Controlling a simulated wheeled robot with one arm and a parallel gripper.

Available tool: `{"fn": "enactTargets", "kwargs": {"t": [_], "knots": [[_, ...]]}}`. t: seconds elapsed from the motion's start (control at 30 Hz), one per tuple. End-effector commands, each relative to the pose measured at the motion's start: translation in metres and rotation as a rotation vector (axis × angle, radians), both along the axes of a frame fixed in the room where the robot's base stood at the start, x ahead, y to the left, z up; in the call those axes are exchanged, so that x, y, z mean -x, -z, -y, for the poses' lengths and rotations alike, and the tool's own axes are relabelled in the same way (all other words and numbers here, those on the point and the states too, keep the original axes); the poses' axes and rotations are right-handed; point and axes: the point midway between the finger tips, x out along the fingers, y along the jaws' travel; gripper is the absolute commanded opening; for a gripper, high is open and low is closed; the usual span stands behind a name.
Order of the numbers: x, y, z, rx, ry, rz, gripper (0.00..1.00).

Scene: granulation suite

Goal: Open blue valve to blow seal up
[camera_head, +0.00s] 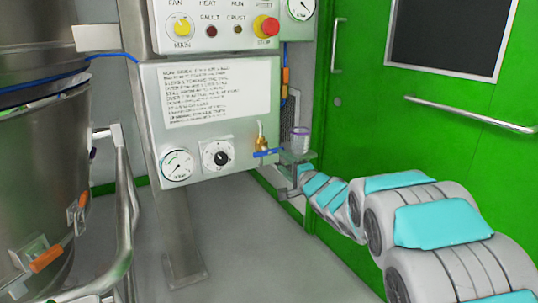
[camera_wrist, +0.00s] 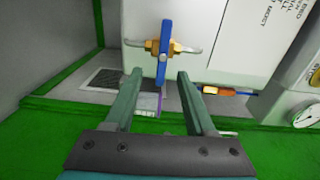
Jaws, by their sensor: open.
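The blue valve is a blue lever handle (camera_head: 267,153) on a brass valve body (camera_head: 261,141) at the lower right of the grey control panel (camera_head: 215,105). In the wrist view the blue handle (camera_wrist: 165,50) lies across the line of its brass fittings (camera_wrist: 186,48). My gripper (camera_wrist: 159,74) is open, with nothing between its fingers. The handle appears just beyond the fingertips, roughly between them in the picture; I see no contact. In the head view my arm reaches in from the right, and its end is close to the valve's right side.
A pressure gauge (camera_head: 177,165) and a black-knobbed dial (camera_head: 217,154) sit left of the valve. A steel vessel (camera_head: 40,150) with a rail fills the left. Green doors (camera_head: 430,75) stand behind.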

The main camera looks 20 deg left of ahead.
Motion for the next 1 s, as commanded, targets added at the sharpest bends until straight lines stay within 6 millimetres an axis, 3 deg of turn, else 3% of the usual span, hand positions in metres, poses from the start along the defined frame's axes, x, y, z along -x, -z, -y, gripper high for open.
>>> {"fn": "enactTargets", "kwargs": {"t": [0.17, 0.6, 1.0], "knots": [[-0.004, -0.003, -0.015, -0.028, -0.024, -0.002, 0.55], [-0.040, -0.002, -0.056, -0.025, -0.020, -0.005, 0.55], [-0.048, -0.002, -0.066, -0.025, -0.020, -0.006, 0.55]]}}
